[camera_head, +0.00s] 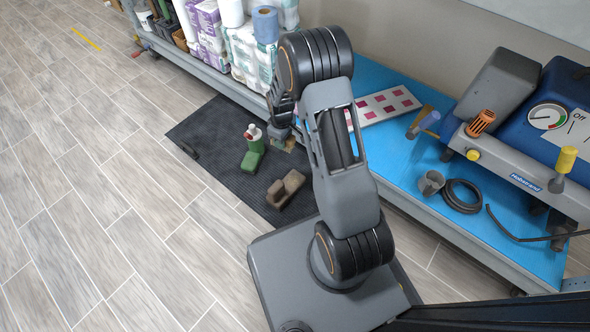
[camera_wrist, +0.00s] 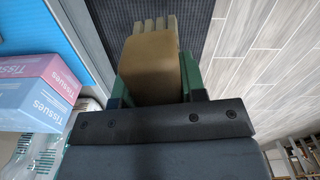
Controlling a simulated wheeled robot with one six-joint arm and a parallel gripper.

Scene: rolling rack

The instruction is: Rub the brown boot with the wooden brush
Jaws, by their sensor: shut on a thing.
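The brown boot (camera_head: 285,189) stands on the dark mat in the head view, a little below my gripper in the picture. My gripper (camera_head: 281,136) is partly hidden behind my arm and hangs above the mat, apart from the boot. In the wrist view my gripper (camera_wrist: 158,88) is shut on the wooden brush (camera_wrist: 152,66), a tan block with pale bristle tufts pointing away from my wrist. Dark green parts flank the brush. In the head view only a small tan bit of the brush (camera_head: 290,144) shows. The brown boot cannot be made out in the wrist view.
The tiled floor at left is clear.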

